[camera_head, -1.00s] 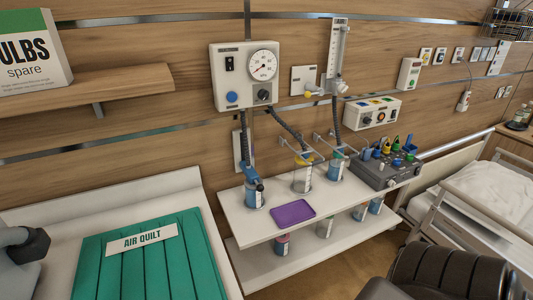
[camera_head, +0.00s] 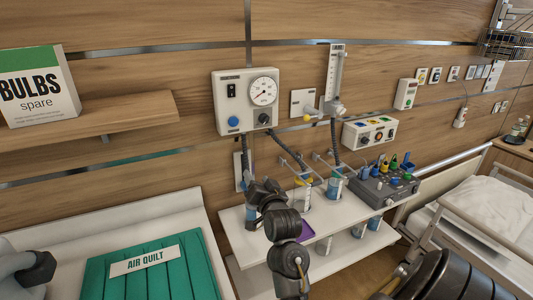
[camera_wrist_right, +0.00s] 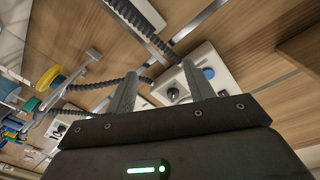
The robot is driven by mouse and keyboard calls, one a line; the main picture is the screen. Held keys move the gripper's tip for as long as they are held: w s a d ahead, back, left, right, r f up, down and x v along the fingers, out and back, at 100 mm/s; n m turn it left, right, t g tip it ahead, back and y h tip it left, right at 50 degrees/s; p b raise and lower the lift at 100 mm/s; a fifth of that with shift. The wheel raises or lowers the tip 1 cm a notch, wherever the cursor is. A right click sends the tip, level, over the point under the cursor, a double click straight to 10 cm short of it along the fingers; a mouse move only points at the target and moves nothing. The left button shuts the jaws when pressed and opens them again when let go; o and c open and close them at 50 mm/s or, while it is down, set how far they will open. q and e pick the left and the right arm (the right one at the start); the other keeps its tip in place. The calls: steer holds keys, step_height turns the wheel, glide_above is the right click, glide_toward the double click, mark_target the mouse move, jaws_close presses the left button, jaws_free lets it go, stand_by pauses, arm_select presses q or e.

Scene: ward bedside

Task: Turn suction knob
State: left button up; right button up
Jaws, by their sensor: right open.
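The white suction unit (camera_head: 220,90) hangs on the wood wall with a round gauge (camera_head: 263,92). Below the gauge is a black knob (camera_head: 264,118); a blue knob (camera_head: 233,121) is at its lower left. My right gripper (camera_head: 264,186) is below the unit, over the shelf with jars. In the right wrist view the open, empty fingers (camera_wrist_right: 160,90) point towards the unit's face. The black knob (camera_wrist_right: 172,94) shows between them, apart from both; the blue knob (camera_wrist_right: 208,73) is beyond the right finger. A grey and dark part of my left arm shows at the left edge; its gripper is out of view.
Ribbed hoses (camera_wrist_right: 140,25) run near the fingers from unit to jars. The white shelf (camera_head: 232,222) carries jars and a purple tray (camera_head: 308,230), partly hidden by my arm. A flowmeter (camera_head: 335,80) and a control box (camera_head: 369,132) are to the right. A bulbs box (camera_head: 40,90) stands left.

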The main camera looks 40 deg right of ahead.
mark_target(266, 120)
steer(key=d+r+m+t+h, duration=0.1)
steer(key=d+r+m+h, duration=0.45)
steer(key=r, duration=0.45)
steer(key=shift+y, duration=0.35)
steer(key=p+x, duration=0.3)
steer(key=x, duration=0.6)
steer(key=shift+d+p, duration=0.1)
steer(key=shift+p, duration=0.3)
steer(key=shift+x, duration=0.75)
steer(key=shift+f, duration=0.15)
steer(key=c, duration=1)
